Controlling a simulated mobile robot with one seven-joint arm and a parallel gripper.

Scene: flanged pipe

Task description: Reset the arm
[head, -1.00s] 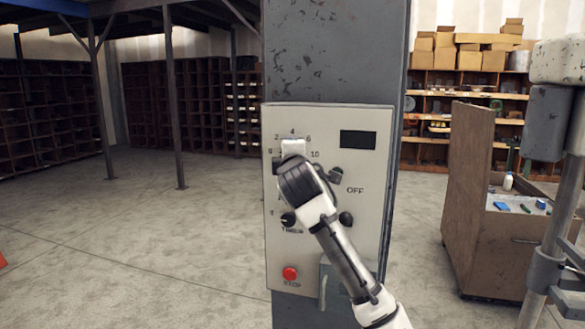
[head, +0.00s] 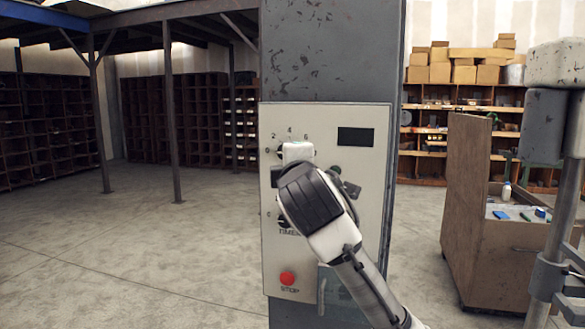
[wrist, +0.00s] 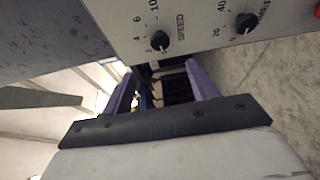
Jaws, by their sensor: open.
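My gripper (wrist: 162,68) shows in the wrist view with its two purple fingers apart and nothing between them. In the head view my arm reaches up from the bottom right, in front of the control panel (head: 373,210). My wrist covers the middle of the panel there, and the fingers cannot be made out. In the wrist view the panel lies beyond the fingertips, at the top, with a speed knob (wrist: 159,40) and a timer knob (wrist: 246,22). A gap to the panel seems to show, but its size is hard to tell.
The panel sits on a grey column (head: 330,50) and has a red stop button (head: 287,279) low on its left. A wooden cabinet (head: 468,200) with small items and a grey metal stand (head: 549,255) are at the right. The floor at left is clear.

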